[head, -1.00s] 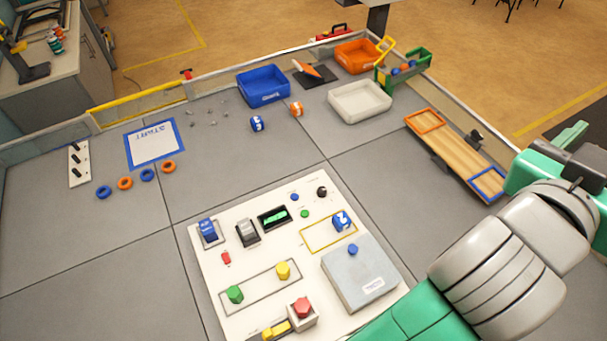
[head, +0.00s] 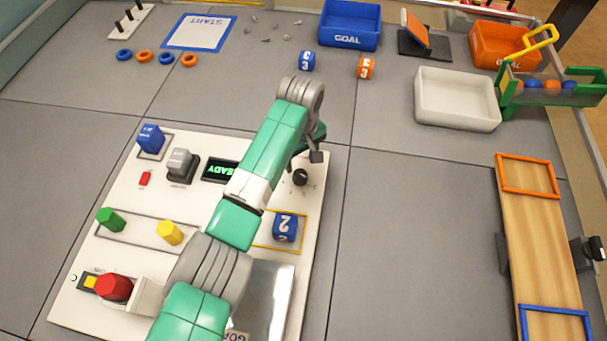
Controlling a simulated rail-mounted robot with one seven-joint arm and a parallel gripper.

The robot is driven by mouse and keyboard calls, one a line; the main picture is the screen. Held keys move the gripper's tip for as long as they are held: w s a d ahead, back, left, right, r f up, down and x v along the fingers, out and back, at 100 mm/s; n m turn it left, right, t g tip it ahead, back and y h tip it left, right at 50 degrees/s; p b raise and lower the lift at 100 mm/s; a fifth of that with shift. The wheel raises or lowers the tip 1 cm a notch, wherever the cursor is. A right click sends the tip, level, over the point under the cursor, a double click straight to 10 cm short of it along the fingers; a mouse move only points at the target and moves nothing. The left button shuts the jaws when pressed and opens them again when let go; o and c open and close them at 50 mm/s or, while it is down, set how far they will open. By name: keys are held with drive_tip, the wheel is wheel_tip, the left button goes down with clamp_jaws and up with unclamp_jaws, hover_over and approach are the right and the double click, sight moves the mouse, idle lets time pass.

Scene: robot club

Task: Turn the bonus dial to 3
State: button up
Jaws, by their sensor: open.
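The bonus dial is most likely the small black knob (head: 300,177) near the right edge of the white control panel (head: 128,190); faint marks lie around it, too small to read. My gripper (head: 314,157) is open and empty, just above and beyond the knob in the head view. It is partly hidden by my wrist, and only dark finger parts show. I cannot tell whether it touches the knob.
Table right of the panel is clear.

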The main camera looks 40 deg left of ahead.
sight(300, 174)
drive_tip(key=shift+a, duration=0.15)
wheel_tip(300, 174, down, 8)
drive_tip(key=b, duration=0.3)
drive_tip(key=shift+s+r, duration=0.1)
drive_tip(key=shift+r, duration=0.05)
drive_tip(key=c, duration=1)
